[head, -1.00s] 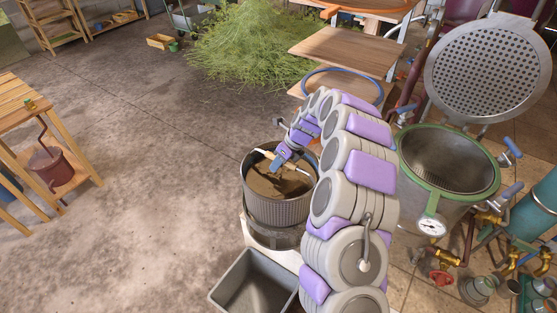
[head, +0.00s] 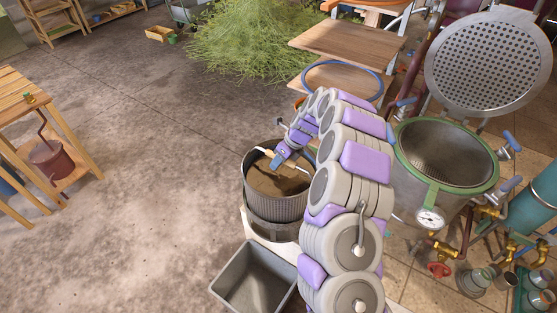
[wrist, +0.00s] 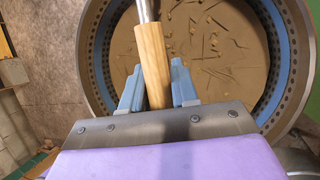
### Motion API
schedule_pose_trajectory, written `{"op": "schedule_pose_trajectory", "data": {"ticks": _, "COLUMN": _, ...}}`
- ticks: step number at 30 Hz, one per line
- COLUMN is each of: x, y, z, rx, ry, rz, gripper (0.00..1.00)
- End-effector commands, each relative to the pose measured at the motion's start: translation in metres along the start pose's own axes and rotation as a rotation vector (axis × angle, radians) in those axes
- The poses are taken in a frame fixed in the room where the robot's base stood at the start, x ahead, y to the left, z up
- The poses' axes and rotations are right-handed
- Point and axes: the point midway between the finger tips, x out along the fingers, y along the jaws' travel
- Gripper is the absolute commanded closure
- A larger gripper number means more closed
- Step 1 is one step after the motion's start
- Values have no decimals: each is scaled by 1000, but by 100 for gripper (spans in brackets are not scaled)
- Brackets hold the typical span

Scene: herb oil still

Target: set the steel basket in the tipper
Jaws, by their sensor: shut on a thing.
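The steel basket (head: 277,207) is a round, dark grey, perforated drum with a brown layer inside, seen left of my arm in the head view. Its perforated rim and brown contents fill much of the wrist view (wrist: 292,25). My gripper (wrist: 157,85) is shut on the basket's wooden handle (wrist: 153,50), which continues into a steel rod. In the head view my gripper (head: 279,160) is over the basket's opening. The basket is upright above a dark round holder on a pale base (head: 258,226), apparently the tipper. I cannot tell whether it bears the basket's weight.
A grey open bin (head: 225,285) stands in front of the pale base. A green-rimmed still pot (head: 430,190) with its perforated lid (head: 490,65) raised stands right of my arm. A wooden table (head: 20,95) is at left. The floor between is clear.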

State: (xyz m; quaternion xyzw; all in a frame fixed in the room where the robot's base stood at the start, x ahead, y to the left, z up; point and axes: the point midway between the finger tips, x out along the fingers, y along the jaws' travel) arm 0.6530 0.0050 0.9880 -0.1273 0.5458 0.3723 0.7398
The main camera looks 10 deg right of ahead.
Motion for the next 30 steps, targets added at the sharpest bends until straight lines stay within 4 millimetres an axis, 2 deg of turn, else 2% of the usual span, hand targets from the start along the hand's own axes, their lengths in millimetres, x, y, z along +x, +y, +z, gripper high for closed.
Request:
{"op": "schedule_pose_trajectory", "data": {"ticks": 5, "x": 2, "y": -1, "z": 0, "rx": 0, "ry": -3, "rz": -1, "gripper": 100}}
{"op": "schedule_pose_trajectory", "data": {"ticks": 30, "x": 60, "y": -15, "z": -24, "rx": -1, "ry": -2, "rz": -1, "gripper": 100}}
